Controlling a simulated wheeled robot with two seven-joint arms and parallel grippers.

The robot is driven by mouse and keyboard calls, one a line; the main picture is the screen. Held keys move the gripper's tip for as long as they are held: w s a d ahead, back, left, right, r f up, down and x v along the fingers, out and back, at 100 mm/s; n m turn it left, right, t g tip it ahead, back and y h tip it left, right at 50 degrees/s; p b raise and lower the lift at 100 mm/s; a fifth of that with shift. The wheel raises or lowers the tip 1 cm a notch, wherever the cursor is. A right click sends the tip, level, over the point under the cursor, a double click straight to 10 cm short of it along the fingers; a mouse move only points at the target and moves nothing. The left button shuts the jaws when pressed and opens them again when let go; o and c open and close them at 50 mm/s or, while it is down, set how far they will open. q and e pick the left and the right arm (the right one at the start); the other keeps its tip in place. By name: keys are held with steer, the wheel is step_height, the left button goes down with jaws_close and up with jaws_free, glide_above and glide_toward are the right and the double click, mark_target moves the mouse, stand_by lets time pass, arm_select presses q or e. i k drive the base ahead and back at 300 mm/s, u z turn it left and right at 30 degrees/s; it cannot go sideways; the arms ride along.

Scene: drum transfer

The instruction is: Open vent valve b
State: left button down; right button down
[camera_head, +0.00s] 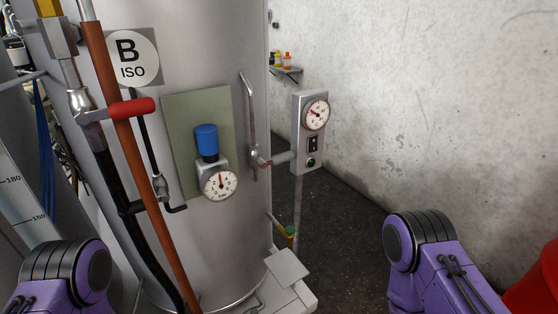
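A grey tank (235,40) fills the middle of the view. A round white sign reading "B ISO" (132,58) is at its upper left. Below the sign, a red handle (132,108) points right from a pipe fitting. A blue knob (207,140) stands upright above a round dial gauge (220,184) on a greenish plate (186,120). No label reading "vent" shows, so I cannot tell which part is vent valve b. My purple arm links show at the bottom left and bottom right. Neither gripper is in view.
A brown pipe (125,150) runs down in front of the tank. A grey box with a gauge and switch (310,130) stands on a post to its right. Small bottles sit on a wall shelf (288,71). A red object (535,285) is at bottom right. Dark floor (345,235) lies open between.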

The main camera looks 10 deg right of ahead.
mark_target(278, 159)
steer(key=k, duration=1.25)
steer(key=z, duration=0.8)
steer(key=i, duration=1.6)
steer(key=u, duration=0.5)
